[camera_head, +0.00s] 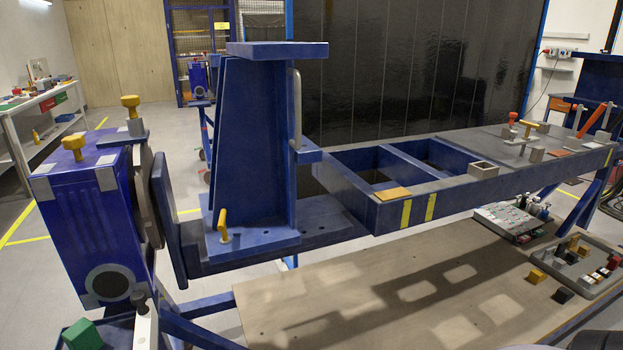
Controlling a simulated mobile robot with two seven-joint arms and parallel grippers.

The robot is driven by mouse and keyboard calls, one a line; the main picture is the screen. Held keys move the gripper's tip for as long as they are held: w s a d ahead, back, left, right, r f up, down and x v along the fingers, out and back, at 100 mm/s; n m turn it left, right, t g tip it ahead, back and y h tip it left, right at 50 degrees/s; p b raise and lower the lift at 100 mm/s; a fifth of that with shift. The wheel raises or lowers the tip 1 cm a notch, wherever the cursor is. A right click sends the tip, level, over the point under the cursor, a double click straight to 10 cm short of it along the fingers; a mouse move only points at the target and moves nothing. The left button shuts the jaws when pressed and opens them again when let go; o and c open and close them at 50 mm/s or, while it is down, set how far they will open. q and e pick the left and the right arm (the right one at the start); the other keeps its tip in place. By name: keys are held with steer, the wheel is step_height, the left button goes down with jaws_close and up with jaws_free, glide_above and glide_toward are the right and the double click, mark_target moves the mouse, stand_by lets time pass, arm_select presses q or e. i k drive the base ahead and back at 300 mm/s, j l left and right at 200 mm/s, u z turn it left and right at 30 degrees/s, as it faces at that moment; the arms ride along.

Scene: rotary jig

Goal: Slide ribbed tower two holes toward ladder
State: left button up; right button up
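The ribbed tower (255,140) is a tall blue upright with a flat top plate, standing upright on a blue beam (335,222) in the middle of the camera_head view. A grey bar handle (296,105) runs down its right side. A yellow-headed pin (223,222) stands at the front of its foot plate. Holes show in the beam to the right of the foot. The ladder is probably the blue frame with cross-bars (375,212), to the right of the tower. Neither of my grippers shows.
A blue housing (90,225) with yellow knobs and a round flange stands left of the tower. A wooden board (380,300) lies below the beam. A grey tray (590,275) with small blocks and a box (508,220) sit at the right. A green block (82,335) is bottom left.

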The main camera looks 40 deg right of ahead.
mark_target(256, 145)
steer(key=z, duration=1.1)
